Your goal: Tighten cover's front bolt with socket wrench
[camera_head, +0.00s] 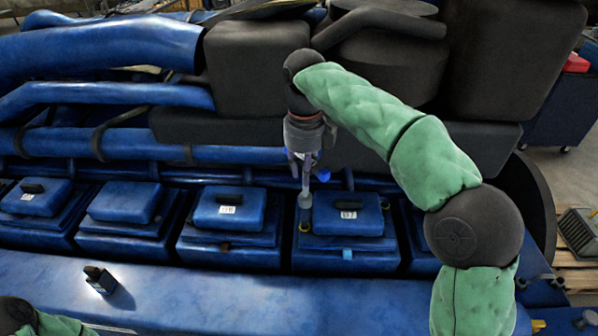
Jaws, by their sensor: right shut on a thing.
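My right gripper (304,163) points down above the engine and is shut on the socket wrench (305,198). The wrench hangs upright, its grey lower end at the left edge of a blue cover (346,214) with a black handle and a white label. A small yellowish fitting (304,227) shows just below the wrench end. The front bolt cannot be made out clearly, and I cannot tell whether the socket sits on it. My left arm shows only at the bottom left corner; its gripper is out of the picture.
More blue covers, such as this one (231,209), stand in a row to the left. Blue pipes (110,48) and large dark housings (258,68) rise behind. A small black object (100,279) lies on the blue front ledge (220,300), which is otherwise mostly clear.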

